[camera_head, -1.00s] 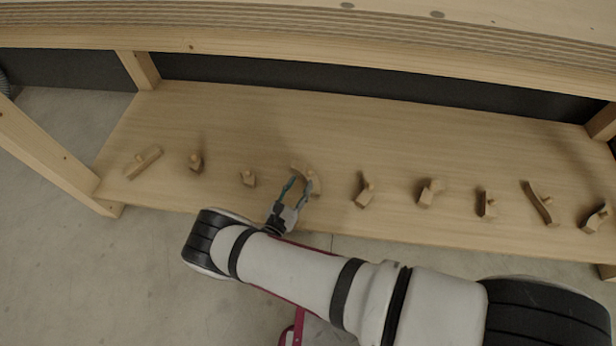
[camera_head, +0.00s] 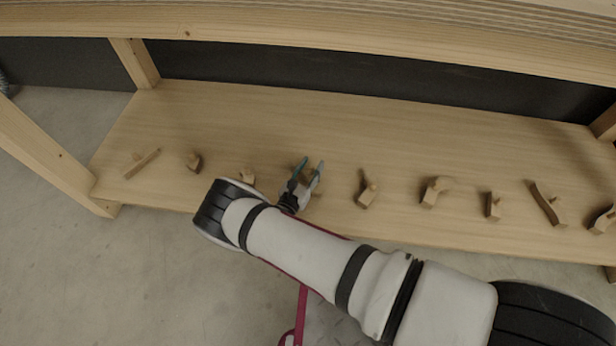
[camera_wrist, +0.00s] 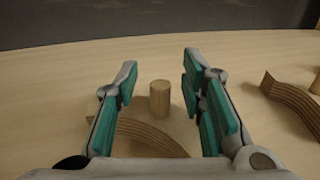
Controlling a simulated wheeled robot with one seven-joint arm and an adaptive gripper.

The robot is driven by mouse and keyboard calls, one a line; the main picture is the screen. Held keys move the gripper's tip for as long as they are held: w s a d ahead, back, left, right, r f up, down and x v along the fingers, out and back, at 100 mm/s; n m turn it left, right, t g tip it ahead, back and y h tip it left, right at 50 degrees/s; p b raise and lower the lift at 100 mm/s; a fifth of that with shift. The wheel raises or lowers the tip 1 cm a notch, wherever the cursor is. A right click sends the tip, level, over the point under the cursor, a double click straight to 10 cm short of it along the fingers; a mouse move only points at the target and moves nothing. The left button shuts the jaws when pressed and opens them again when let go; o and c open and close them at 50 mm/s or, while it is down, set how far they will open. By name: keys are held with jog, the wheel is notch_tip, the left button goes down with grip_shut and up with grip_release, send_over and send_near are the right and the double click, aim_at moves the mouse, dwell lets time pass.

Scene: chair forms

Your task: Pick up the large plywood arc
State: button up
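The plywood arc (camera_wrist: 140,136) lies on the wooden shelf, with striped layers on its edge and a round wooden peg (camera_wrist: 159,98) standing up from it. In the wrist view the peg is between my two fingers, with gaps on both sides. My gripper (camera_wrist: 160,92) is open, its teal pads spread apart. In the head view my gripper (camera_head: 308,166) is over the arc and hides most of it. My gripper's body covers the near part of the arc in the wrist view.
The shelf (camera_head: 240,110) holds a row of other wooden pieces, including a straight one (camera_head: 141,163) on the left and a curved one (camera_head: 548,203) on the right. A plywood piece (camera_wrist: 293,97) lies right of my gripper. A beam (camera_head: 300,55) crosses above.

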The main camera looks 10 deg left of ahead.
grip_shut()
jog(key=shift+r, duration=0.1)
